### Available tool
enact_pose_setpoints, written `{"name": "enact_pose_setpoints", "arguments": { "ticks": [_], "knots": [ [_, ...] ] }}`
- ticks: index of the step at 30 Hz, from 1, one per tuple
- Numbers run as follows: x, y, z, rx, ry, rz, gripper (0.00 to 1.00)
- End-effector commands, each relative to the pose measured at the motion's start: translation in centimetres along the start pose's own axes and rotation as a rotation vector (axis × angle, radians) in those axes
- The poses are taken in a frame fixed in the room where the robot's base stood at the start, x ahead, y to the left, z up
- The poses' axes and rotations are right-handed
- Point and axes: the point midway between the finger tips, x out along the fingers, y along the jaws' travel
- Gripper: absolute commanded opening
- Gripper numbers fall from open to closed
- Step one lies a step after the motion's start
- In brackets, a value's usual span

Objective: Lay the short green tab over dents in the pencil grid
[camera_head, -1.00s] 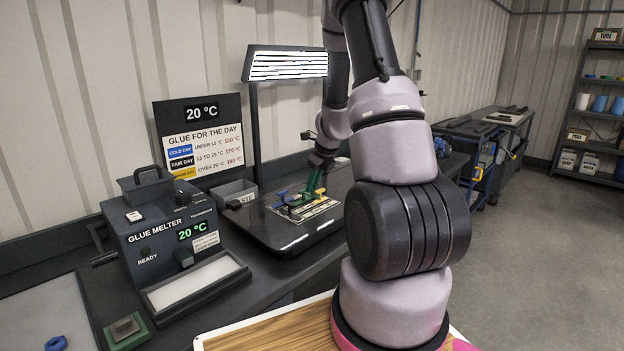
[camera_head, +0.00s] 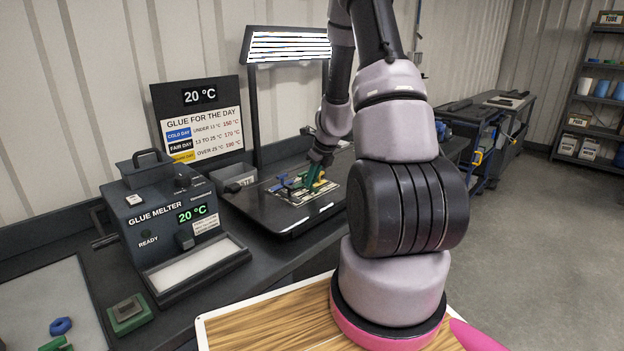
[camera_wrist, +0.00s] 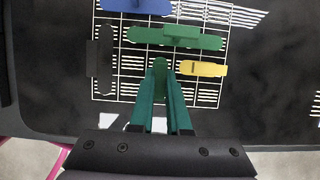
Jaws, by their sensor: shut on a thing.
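A short green tab (camera_wrist: 160,68) is between the fingertips of my gripper (camera_wrist: 161,95) in the wrist view, with its rounded end pointing away from me. The gripper is shut on it, over the lower middle of the white pencil grid (camera_wrist: 120,62) on the dark panel. Whether the tab touches the panel is unclear. A long green tab (camera_wrist: 205,42) lies across the grid just beyond. In the head view, my gripper (camera_head: 312,178) is low over the panel (camera_head: 254,205); the held tab cannot be made out there.
In the wrist view, a blue tab (camera_wrist: 135,5) lies beyond, a yellow tab (camera_wrist: 203,69) right, a black tab (camera_wrist: 99,58) left. The striped lamp (camera_head: 288,44) overhangs the panel. The glue melter (camera_head: 165,215) reads 20 °C at left; the panel's right part looks clear.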

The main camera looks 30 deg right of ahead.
Motion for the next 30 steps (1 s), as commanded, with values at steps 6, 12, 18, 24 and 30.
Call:
{"name": "enact_pose_setpoints", "arguments": {
  "ticks": [6,12,18,24,30],
  "knots": [
    [0.2,-0.01,-0.09,0.0,0.0,0.0,0.0],
    [0.43,0.0,-0.18,0.0,0.0,0.001,0.0],
    [0.65,0.0,-0.26,0.0,0.0,0.001,0.0],
    [0.77,-0.01,-0.31,0.0,-0.001,0.0,0.34],
    [0.77,0.0,-0.31,0.0,-0.001,0.0,0.5]
  ]
}}
